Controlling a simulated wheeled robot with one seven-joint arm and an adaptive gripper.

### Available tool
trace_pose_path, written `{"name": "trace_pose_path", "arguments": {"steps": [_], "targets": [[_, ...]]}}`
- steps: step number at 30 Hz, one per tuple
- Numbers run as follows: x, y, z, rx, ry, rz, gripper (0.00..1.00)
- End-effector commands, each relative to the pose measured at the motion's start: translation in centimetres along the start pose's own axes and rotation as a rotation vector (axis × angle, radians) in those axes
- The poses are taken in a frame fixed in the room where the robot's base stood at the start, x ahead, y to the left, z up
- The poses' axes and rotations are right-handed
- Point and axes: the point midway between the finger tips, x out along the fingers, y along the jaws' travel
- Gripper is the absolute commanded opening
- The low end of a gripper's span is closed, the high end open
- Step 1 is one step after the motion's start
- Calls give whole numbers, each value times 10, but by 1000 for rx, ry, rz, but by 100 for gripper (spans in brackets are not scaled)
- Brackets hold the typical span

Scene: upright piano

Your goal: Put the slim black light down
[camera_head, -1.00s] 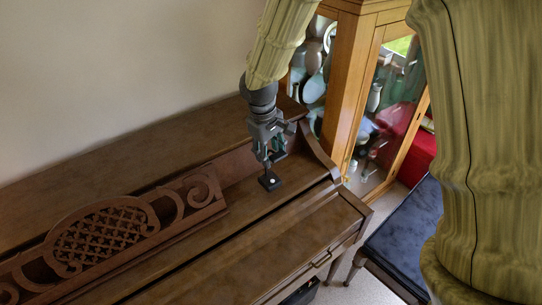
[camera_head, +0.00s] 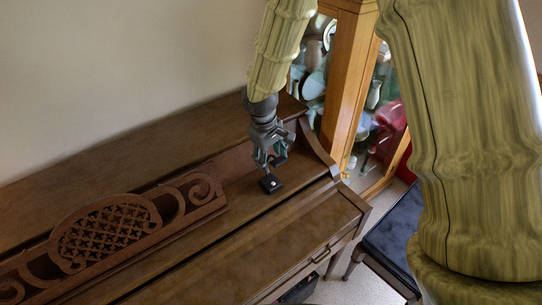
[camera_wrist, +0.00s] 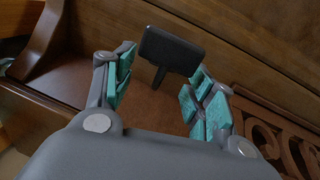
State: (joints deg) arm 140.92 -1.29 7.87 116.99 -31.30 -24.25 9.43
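The slim black light (camera_head: 270,184) is small and dark, with a flat rectangular part that shows a pale spot in the head view. It appears to rest on the brown ledge of the piano (camera_head: 235,205), just below my gripper (camera_head: 270,164). In the wrist view the light (camera_wrist: 172,49) shows a flat black block and a short thin stem. It lies between and beyond my fingers (camera_wrist: 160,80), whose teal pads stand apart with a gap on both sides of the stem. My gripper is open. Exact contact under the light is hard to see.
A carved music rest (camera_head: 105,235) stands on the piano to the left. The piano's curved side (camera_head: 318,150) rises close to the right of my gripper. A glass-fronted wooden cabinet (camera_head: 345,95) and a dark bench (camera_head: 392,240) stand further right. The ledge around the light is clear.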

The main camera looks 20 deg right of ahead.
Motion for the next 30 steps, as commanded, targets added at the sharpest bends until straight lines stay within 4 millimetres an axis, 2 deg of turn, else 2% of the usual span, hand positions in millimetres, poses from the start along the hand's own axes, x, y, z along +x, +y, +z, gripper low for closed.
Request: {"name": "trace_pose_path", "arguments": {"steps": [14,20,30], "targets": [[-6,0,0,0,1,0,65],[-29,0,-1,0,3,0,65],[-79,0,-1,1,3,1,65]]}}
